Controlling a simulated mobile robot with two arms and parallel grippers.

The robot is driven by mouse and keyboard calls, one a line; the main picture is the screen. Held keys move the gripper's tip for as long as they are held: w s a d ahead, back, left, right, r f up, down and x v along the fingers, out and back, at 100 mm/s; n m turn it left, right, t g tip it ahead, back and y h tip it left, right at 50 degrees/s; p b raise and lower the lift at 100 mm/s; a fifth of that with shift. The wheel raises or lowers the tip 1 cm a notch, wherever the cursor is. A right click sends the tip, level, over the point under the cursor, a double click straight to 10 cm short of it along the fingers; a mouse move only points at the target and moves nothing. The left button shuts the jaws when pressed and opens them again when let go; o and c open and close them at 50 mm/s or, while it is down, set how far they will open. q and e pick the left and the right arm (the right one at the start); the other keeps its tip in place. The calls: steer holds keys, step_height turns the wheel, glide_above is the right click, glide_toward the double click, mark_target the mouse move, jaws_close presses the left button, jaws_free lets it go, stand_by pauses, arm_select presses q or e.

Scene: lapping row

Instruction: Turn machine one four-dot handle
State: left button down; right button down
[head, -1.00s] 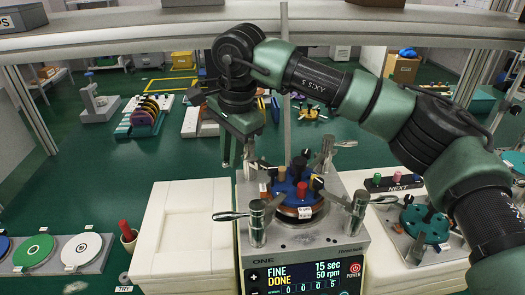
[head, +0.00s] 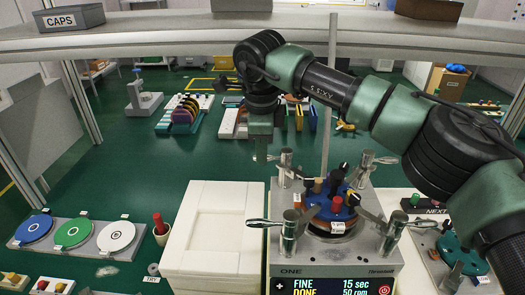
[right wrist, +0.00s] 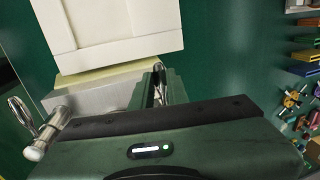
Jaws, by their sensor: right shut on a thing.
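Machine one (head: 300,271) stands at the lower right of centre in the head view, with ONE on its front. Chrome clamp handles stand at the corners of its top around a blue disc (head: 312,200). My right gripper (head: 262,158) points down at the back left corner, shut on the lever of the back left handle (head: 285,163). In the right wrist view a bit of chrome shows between the fingers (right wrist: 158,82). The front left handle (head: 289,230) has its lever pointing left; it also shows in the right wrist view (right wrist: 45,133). The dot marks are not readable. My left gripper is not in view.
A cream block (head: 212,235) stands left of the machine. Beyond it are a red-handled tool in a cup (head: 160,230) and a tray of coloured discs (head: 75,240). A teal disc station (head: 460,250) is at the right. A shelf (head: 180,28) crosses above.

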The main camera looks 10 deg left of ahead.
steer(key=shift+w+d, duration=0.1)
stand_by(0.4)
steer(key=c, duration=1.4)
jaws_free()
steer(key=r, duration=0.2)
steer(key=s+r+b, duration=0.1)
steer(key=r, duration=0.4)
steer(key=shift+s+r, duration=0.25)
steer(key=shift+r, duration=0.05)
